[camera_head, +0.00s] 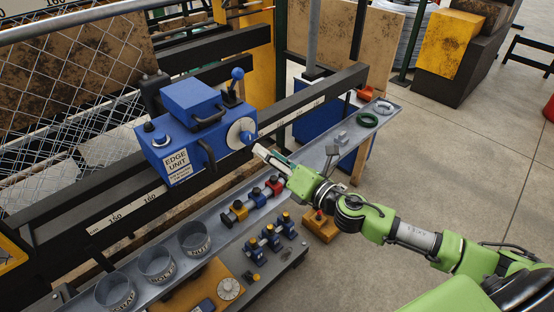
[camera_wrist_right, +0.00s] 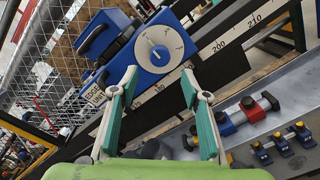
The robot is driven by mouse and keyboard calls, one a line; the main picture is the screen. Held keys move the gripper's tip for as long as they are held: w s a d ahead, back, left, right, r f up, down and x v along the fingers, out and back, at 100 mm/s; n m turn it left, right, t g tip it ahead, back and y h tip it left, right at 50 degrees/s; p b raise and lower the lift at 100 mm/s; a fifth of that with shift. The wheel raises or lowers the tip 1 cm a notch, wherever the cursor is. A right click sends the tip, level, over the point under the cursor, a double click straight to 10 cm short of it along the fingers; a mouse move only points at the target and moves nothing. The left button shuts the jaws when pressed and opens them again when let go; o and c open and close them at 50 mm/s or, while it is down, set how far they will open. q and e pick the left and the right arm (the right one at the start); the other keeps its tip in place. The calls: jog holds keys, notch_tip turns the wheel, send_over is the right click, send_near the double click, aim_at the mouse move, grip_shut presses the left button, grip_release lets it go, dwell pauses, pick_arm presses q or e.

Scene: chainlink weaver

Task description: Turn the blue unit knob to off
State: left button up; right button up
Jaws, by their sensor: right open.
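The blue edge unit (camera_head: 188,125) sits on the dark rail, with its label facing forward. My left gripper is in neither view.
A grey shelf (camera_head: 290,158) runs below the rail, with labelled cups (camera_head: 194,239), coloured clamps (camera_head: 256,197) and a green ring (camera_head: 367,119). A chain-link fence (camera_head: 90,65) stands behind at the left. The floor at the right is open.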

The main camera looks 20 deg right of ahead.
jog(key=shift+v, duration=1.3)
jog(key=shift+f, duration=0.1)
